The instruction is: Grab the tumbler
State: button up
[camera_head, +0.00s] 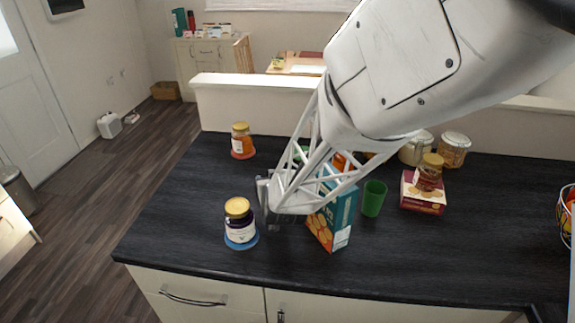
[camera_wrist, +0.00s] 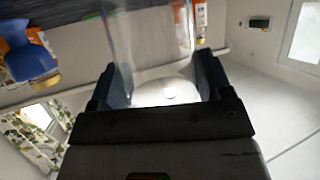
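A clear, see-through vessel that looks like a glass tumbler (camera_wrist: 150,40) shows between my fingers in the wrist view. My gripper (camera_wrist: 162,85) has its two dark fingers spread apart, one on each side of it. The glass nearly fills the gap; I cannot tell whether the fingers press on it. In the head view my gripper (camera_head: 268,205) is low over the dark counter, between a jar and a teal box, and its arm hides what it holds. A green tumbler (camera_head: 373,198) stands on the counter right of the box.
The dark-labelled jar (camera_head: 240,228) stands on a blue coaster (camera_head: 241,243), close left of my gripper. The teal box (camera_head: 333,225) is close on the right. A blue cup-like thing (camera_wrist: 35,62) shows in the wrist view. The front left counter (camera_head: 180,245) is clear.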

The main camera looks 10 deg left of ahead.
jog(key=c, duration=0.3)
jog(key=shift+r, duration=0.1)
notch_tip(320, 180, up, 10)
dwell(0.6)
dwell(0.5)
